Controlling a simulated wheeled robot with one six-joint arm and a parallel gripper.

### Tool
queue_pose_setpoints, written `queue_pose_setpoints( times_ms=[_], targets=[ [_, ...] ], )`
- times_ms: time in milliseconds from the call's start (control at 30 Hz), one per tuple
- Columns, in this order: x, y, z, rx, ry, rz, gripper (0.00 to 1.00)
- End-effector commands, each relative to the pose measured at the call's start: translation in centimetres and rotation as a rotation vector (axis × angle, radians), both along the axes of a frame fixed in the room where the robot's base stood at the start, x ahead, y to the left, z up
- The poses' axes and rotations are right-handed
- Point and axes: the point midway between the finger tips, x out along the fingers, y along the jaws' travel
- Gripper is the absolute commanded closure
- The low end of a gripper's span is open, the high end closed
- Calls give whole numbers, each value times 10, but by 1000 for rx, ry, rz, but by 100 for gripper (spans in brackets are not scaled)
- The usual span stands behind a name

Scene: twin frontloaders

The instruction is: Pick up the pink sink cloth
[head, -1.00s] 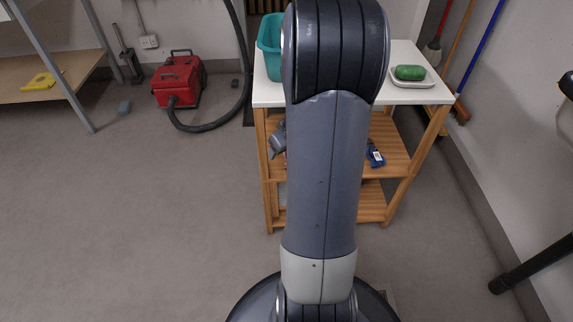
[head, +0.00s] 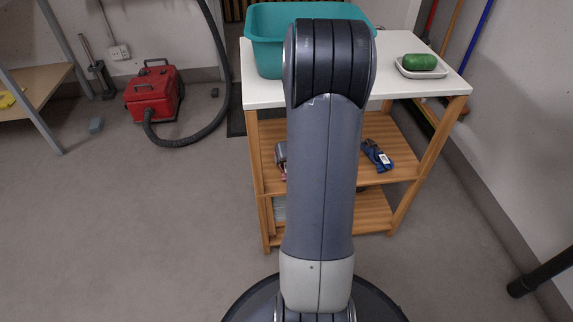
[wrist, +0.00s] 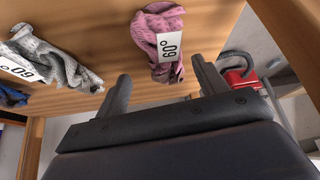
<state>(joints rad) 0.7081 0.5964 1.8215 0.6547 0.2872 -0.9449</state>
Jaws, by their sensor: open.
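The pink sink cloth (wrist: 160,40), crumpled with a white number tag, lies on a wooden shelf in the wrist view. My gripper (wrist: 163,86) is open and empty. Its two fingers point toward the shelf, and the pink cloth shows just beyond and between the fingertips, apart from them. In the head view my gripper is hidden behind my arm, which also covers the middle of the shelf.
A grey cloth (wrist: 55,58) with a tag lies left of the pink one; a blue cloth (wrist: 10,97) lies farther left. The wooden cart (head: 440,135) carries a teal basin (head: 268,55) and a green soap (head: 419,62) on a white dish. A red vacuum (head: 153,95) stands left.

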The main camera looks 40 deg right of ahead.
Motion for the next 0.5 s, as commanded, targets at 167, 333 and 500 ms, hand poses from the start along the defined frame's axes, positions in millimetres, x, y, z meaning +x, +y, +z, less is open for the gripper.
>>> queue_pose_setpoints(
  times_ms=[167, 333, 500],
  targets=[
    [7, 0, -19, 2, 2, 0, 32],
    [19, -3, -42, 1, 2, 1, 32],
    [23, -5, -46, 0, -1, 0, 32]
  ],
)
